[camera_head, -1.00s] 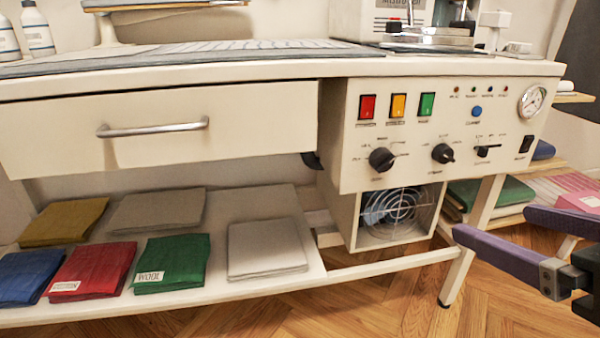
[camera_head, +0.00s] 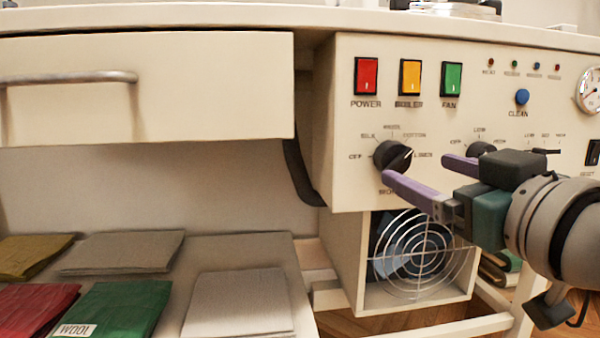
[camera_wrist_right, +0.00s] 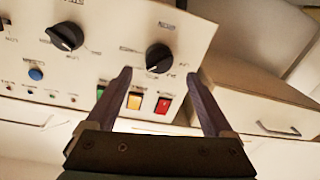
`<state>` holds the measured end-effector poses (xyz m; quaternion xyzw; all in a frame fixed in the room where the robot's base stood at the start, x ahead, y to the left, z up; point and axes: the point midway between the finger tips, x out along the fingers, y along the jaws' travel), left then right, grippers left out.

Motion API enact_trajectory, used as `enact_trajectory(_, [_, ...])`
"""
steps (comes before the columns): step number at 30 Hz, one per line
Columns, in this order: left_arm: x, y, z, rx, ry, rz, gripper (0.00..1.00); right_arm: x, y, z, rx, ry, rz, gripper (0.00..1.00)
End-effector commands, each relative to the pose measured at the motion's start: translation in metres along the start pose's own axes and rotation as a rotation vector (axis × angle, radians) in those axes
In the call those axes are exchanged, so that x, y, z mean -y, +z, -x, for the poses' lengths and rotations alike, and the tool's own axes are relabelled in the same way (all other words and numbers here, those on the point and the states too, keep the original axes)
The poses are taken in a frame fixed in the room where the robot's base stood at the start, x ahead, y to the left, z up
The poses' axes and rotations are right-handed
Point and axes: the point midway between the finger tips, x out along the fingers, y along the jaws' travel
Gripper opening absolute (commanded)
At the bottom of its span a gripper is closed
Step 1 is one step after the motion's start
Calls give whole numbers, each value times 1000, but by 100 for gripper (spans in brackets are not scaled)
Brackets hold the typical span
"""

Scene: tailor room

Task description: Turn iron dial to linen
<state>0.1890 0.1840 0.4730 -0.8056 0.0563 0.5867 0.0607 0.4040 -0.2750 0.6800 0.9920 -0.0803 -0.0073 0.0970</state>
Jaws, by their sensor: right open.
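The iron dial (camera_head: 392,156) is a round black knob at the left of the cream control panel (camera_head: 350,135). Labels around it include off, silk, cotton and linen. Its white mark points to the right, near the linen side; I cannot tell the exact setting. My right gripper (camera_head: 418,168) is open and empty, its purple fingers reaching toward the panel. One fingertip overlaps the dial's lower edge in the head view. In the wrist view, which is upside down, the dial (camera_wrist_right: 159,58) shows beyond the gap between the fingertips (camera_wrist_right: 160,73). My left gripper is not in view.
A second black knob (camera_head: 481,150) sits right of the dial, partly behind my right gripper. Red (camera_head: 367,77), yellow (camera_head: 410,78) and green (camera_head: 452,79) switches are above. A fan grille (camera_head: 415,250) is below. A closed drawer (camera_head: 190,90) is at left.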

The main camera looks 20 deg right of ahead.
Motion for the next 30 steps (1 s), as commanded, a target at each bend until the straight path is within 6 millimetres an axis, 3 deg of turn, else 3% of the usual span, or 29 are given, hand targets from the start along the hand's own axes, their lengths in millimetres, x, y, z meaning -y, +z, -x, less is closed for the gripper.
enact_trajectory(9, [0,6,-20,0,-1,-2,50,0,2,-42,-1,0,0,87])
enact_trajectory(22, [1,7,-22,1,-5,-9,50,0,0,-50,1,-1,1,87])
enact_trajectory(30, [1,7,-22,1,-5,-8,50,0,1,-50,2,-1,0,56])
